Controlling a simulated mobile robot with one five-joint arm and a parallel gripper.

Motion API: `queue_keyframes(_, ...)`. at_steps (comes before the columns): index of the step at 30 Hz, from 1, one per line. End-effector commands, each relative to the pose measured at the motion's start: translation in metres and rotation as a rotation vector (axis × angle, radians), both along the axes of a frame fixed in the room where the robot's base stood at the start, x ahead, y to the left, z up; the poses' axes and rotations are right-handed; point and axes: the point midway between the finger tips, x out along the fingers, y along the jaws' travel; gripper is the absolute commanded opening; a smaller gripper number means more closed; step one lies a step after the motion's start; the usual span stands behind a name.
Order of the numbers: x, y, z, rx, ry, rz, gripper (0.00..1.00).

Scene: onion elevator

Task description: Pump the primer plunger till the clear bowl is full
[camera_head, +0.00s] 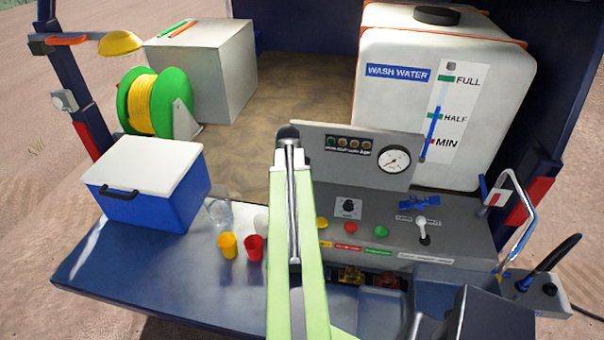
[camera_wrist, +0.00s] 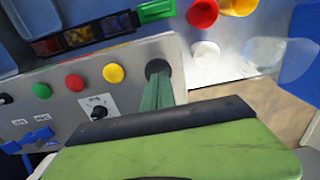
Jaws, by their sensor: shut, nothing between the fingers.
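In the wrist view my gripper (camera_wrist: 158,75) points at the grey control panel (camera_wrist: 85,72), its narrow green fingers shut and empty. The dark round shape at their end lies beside the yellow button; I cannot tell whether it is fingertip or plunger knob, or whether it touches the panel. In the head view my arm hides the gripper and that part of the panel. No primer plunger stands out clearly. Amber and reddish shapes (camera_head: 352,275) show in the recess under the panel, also in the wrist view (camera_wrist: 78,36). I cannot tell which is the clear bowl or its level.
The panel carries a yellow button (camera_wrist: 113,73), a red button (camera_head: 349,228), a green button (camera_head: 381,231), a lever (camera_head: 422,230) and a gauge (camera_head: 394,160). Yellow cup (camera_head: 228,246) and red cup (camera_head: 253,248) stand left of my arm. A cooler (camera_head: 150,200) and water tank (camera_head: 440,95) flank the space.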

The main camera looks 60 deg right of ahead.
Motion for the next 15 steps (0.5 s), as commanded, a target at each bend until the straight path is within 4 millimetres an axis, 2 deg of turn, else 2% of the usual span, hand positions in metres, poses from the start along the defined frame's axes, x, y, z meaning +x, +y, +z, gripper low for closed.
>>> queue_keyframes(15, 0.0, 0.0, -0.019, 0.0, 0.0, 0.0, 0.0)
